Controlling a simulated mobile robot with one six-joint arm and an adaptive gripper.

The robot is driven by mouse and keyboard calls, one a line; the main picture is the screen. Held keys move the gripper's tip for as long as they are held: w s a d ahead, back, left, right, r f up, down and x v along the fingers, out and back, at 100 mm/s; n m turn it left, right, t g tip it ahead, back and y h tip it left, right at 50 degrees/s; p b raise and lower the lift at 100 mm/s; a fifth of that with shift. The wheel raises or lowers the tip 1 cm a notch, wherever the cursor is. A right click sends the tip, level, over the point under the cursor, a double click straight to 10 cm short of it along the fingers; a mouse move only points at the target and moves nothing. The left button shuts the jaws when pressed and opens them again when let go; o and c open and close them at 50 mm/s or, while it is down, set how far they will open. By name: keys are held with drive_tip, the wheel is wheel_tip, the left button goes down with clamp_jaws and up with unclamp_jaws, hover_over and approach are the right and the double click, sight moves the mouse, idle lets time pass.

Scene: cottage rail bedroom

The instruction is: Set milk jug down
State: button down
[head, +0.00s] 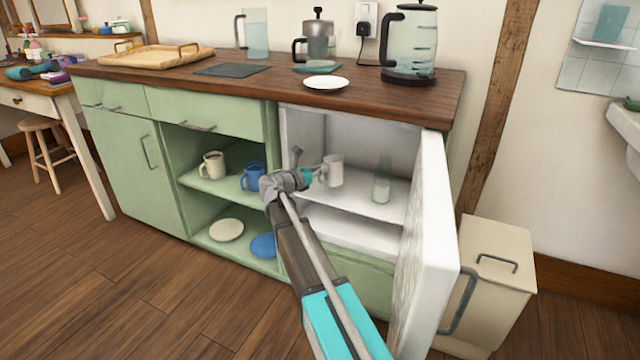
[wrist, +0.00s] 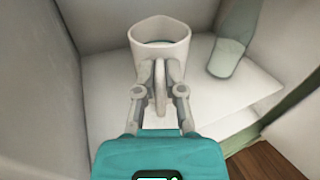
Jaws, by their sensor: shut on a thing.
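The milk jug (head: 334,170) is a small white jug, upright inside the open white fridge compartment on the right of the green cabinet. In the wrist view the jug (wrist: 160,45) shows its open rim, with its handle toward me. My gripper (wrist: 161,92) is shut on that handle. In the head view my gripper (head: 318,173) reaches into the compartment from the left. The jug is at or just above the white shelf (head: 362,196); I cannot tell whether its base touches.
A clear glass (head: 382,189) stands on the same shelf, right of the jug. The white fridge door (head: 428,250) stands open at the right. Mugs (head: 213,165) sit in the open green shelves to the left. A beige bin (head: 490,280) stands beyond the door.

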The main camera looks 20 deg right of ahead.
sight(326, 176)
drive_tip(key=shift+f, duration=0.1)
idle(0.3)
drive_tip(key=shift+w+d+f+b, duration=0.15)
drive_tip(key=shift+w+f+b, duration=0.05)
drive_tip(key=shift+f+b, duration=0.8)
drive_tip(key=shift+w+d+f+b, duration=0.1)
drive_tip(key=shift+w+f+b, duration=0.05)
drive_tip(key=shift+f+b, duration=0.85)
drive_tip(key=c, duration=0.7)
unclamp_jaws()
drive_tip(key=shift+r, duration=0.1)
drive_tip(key=v, duration=1.2)
